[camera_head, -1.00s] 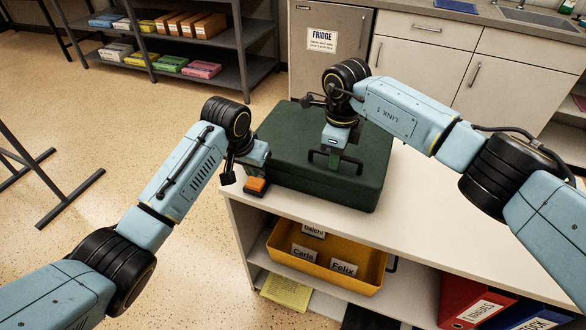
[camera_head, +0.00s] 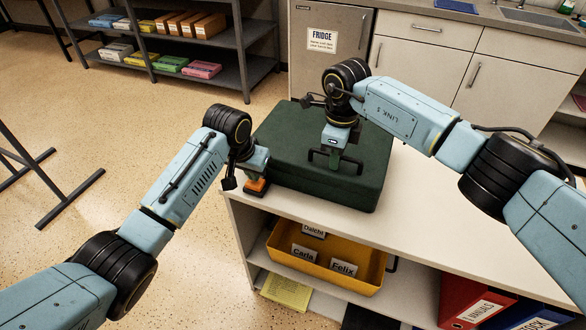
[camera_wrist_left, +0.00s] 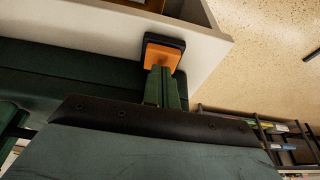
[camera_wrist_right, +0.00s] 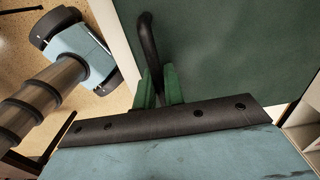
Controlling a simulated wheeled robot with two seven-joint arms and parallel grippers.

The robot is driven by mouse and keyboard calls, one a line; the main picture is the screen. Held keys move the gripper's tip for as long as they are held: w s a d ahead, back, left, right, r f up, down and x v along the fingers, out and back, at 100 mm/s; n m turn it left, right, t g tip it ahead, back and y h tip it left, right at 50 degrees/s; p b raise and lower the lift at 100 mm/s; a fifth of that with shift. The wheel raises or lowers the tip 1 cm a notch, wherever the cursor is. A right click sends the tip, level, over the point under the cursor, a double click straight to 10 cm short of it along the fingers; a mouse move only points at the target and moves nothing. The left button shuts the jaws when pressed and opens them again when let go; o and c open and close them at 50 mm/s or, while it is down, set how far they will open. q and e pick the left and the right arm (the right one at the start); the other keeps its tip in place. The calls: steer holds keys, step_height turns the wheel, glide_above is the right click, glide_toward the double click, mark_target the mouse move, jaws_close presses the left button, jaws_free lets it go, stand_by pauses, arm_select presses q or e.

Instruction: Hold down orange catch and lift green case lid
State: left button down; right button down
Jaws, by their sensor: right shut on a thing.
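The dark green case (camera_head: 285,143) sits on the white cabinet top, its lid down. The orange catch (camera_head: 255,187) is on a black base at the case's front left; it also shows in the left wrist view (camera_wrist_left: 161,56). My left gripper (camera_head: 260,178) has its green fingers together, with tips over the catch (camera_wrist_left: 163,72); whether they press it down I cannot tell. My right gripper (camera_head: 334,162) is shut on the black lid handle (camera_head: 351,166), which also shows between the fingers in the right wrist view (camera_wrist_right: 150,50).
The white cabinet top (camera_head: 430,220) is clear to the right of the case. Below it are a yellow tray (camera_head: 320,277) with name labels and red and blue binders (camera_head: 468,303). A fridge (camera_head: 325,65) and a grey shelf rack (camera_head: 240,40) stand behind.

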arm_select(q)
steer(key=shift+f, duration=0.7)
stand_by(0.6)
arm_select(e)
steer(key=shift+w+r, duration=0.1)
steer(key=shift+r, duration=0.1)
steer(key=shift+w+d+r, duration=0.1)
steer(key=shift+w+r, duration=0.1)
steer(key=shift+r, duration=0.45)
steer(key=shift+r+g, duration=0.15)
steer(key=shift+g, duration=0.15)
steer(key=shift+w+d+r, duration=0.1)
steer(key=shift+w+r, duration=0.2)
steer(key=shift+r, duration=0.25)
steer(key=shift+w+r, duration=0.1)
steer(key=shift+r, duration=0.1)
